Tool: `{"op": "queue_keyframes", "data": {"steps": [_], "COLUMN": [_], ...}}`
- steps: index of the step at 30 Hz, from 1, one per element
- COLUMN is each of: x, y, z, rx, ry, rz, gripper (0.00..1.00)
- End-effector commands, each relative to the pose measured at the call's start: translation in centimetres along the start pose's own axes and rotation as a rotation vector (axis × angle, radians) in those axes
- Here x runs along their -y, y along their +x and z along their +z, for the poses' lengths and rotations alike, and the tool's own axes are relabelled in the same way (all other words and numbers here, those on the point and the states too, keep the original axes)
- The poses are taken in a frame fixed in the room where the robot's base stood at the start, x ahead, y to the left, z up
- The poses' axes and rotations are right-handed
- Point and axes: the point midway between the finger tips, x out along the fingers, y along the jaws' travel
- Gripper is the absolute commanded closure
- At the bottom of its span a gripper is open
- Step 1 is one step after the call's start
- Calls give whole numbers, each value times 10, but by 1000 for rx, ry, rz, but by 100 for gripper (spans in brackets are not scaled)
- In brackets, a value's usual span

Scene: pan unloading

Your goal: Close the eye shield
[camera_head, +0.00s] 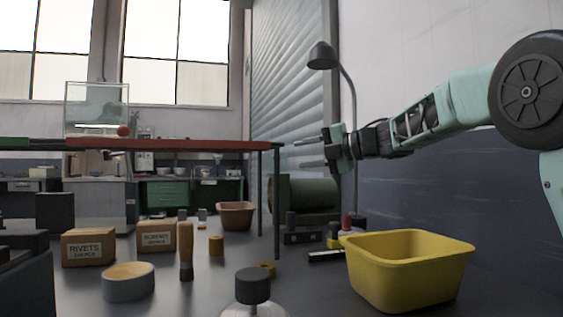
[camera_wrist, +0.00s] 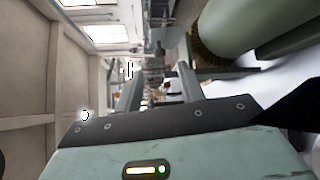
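A clear, thin-framed panel that looks like the eye shield (camera_head: 97,105) stands upright at the far left in the head view, above the red-edged bench top. A red ball (camera_head: 123,130), perhaps its knob, shows at its lower right corner. I cannot tell how the panel is hinged or what it is fixed to. My gripper (camera_head: 308,152) is at the right, well apart from the panel, with its fingers pointing left. The fingers are spread with nothing between them. The wrist view also shows my gripper (camera_wrist: 158,88) open and empty; I cannot make out the shield there.
A yellow bin (camera_head: 408,270) stands at the front right. Cardboard boxes (camera_head: 88,247), a round bowl (camera_head: 128,282) and small tools lie on the dark surface. A green cylinder (camera_head: 308,194) sits below my gripper. A lamp (camera_head: 322,56) stands behind. Space left of my gripper looks clear.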

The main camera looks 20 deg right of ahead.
Motion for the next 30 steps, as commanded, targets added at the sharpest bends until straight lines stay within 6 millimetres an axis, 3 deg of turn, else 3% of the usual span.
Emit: {"op": "queue_keyframes", "data": {"steps": [3,10,15,24,28,30], "x": [2,1,1,0,0,0], "y": [27,61,72,74,74,74], "z": [-1,-1,0,0,0,0], "rx": [-3,-2,0,1,0,0], "ry": [-1,0,0,0,0,0], "rz": [0,0,-1,0,0,0], "gripper": [61,61,61,61,94,100]}}
